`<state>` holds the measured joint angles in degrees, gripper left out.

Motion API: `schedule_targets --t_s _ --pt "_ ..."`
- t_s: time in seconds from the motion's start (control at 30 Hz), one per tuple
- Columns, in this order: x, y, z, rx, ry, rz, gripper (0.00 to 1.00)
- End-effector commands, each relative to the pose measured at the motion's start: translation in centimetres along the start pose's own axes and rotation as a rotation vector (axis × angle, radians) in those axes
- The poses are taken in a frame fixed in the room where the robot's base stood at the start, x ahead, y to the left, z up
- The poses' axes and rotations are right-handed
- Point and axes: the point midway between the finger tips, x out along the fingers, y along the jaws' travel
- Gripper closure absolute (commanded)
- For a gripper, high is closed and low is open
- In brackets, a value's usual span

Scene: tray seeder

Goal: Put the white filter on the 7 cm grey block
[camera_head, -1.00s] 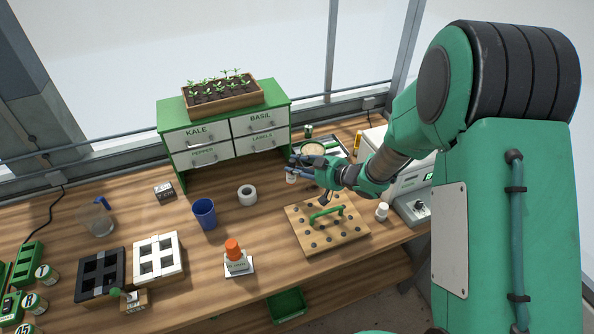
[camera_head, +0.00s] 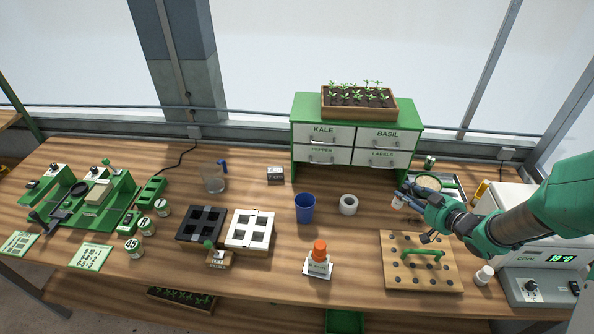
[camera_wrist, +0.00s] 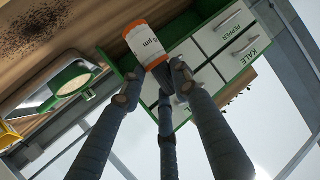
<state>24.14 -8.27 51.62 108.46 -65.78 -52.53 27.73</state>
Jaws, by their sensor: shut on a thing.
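My gripper (camera_head: 406,196) is shut on a white cylinder with orange bands, which I take for the white filter (camera_head: 397,200). In the wrist view the filter (camera_wrist: 147,43) sits between the fingertips, tilted in the picture, with a partly readable label ending in "m". It is held above the bench, in front of the drawer cabinet's right side. A small grey block (camera_head: 275,174), likely the 7 cm one, stands on the bench left of the cabinet. Its marking is too small to read. Nothing is seen on top of it.
The green drawer cabinet (camera_head: 299,133) rises behind. A pegboard with a green handle (camera_head: 400,278) lies in front. An orange-topped bottle (camera_head: 319,254) stands nearer the front edge.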

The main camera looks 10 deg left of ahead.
Motion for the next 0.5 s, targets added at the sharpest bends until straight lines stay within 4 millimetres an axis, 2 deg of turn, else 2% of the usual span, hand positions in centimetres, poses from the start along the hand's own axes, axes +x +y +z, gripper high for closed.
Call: schedule_targets --t_s 0.27,0.5 --pt "2.4 -1.9 -1.1 -0.021 0.002 -0.023 0.94" --pt "6.3 -5.5 -2.9 -0.055 0.006 -0.061 0.94"
